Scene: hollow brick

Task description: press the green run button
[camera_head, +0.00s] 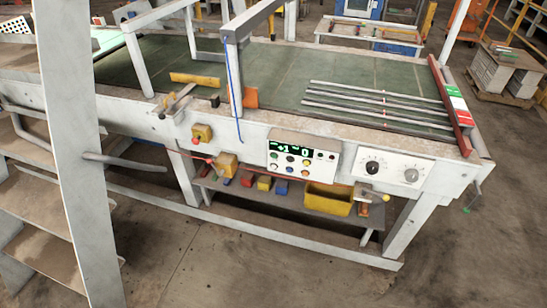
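A small white control panel (303,159) is on the front side of the machine table, near the middle of the view. It has a dark display (289,148) with green characters and several small coloured round buttons below it. The buttons are too small for me to tell surely which one is the green run button. Nothing covers the panel. Neither of my grippers shows in the head view, so nothing of mine is seen touching the panel.
A dial panel (392,171) with two knobs is right of the control panel. Yellow boxes (227,164) stick out to its left. A yellow bin (328,199) sits on the low shelf. A pale upright post (77,150) stands at left. The floor (300,285) in front is clear.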

